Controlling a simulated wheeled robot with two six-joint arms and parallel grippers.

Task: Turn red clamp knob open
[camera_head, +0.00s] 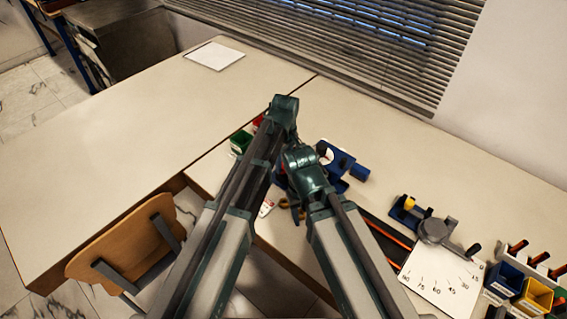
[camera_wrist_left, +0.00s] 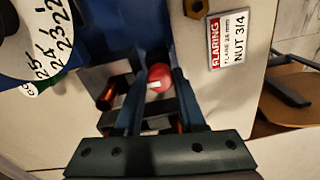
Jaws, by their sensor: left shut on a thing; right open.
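The red clamp knob (camera_wrist_left: 159,77) shows in the left wrist view as a round red head with a small white mark. My left gripper (camera_wrist_left: 157,90) has a finger on each side of it and is shut on it. Blue and dark metal parts of the rig surround the knob, along with a copper-coloured rod end (camera_wrist_left: 106,99). In the head view the blue rig (camera_head: 342,160) stands on the bench, partly hidden by my arms. My left fingers are hidden there behind the wrist. My right gripper (camera_head: 303,163) is low beside the rig, open, its fingers mostly hidden by its wrist.
A numbered white dial (camera_wrist_left: 40,40) and a red-and-white flaring label (camera_wrist_left: 228,40) are close to my left gripper. An angle plate (camera_head: 440,280) and bins (camera_head: 535,297) stand right. The left table (camera_head: 120,140) is largely clear.

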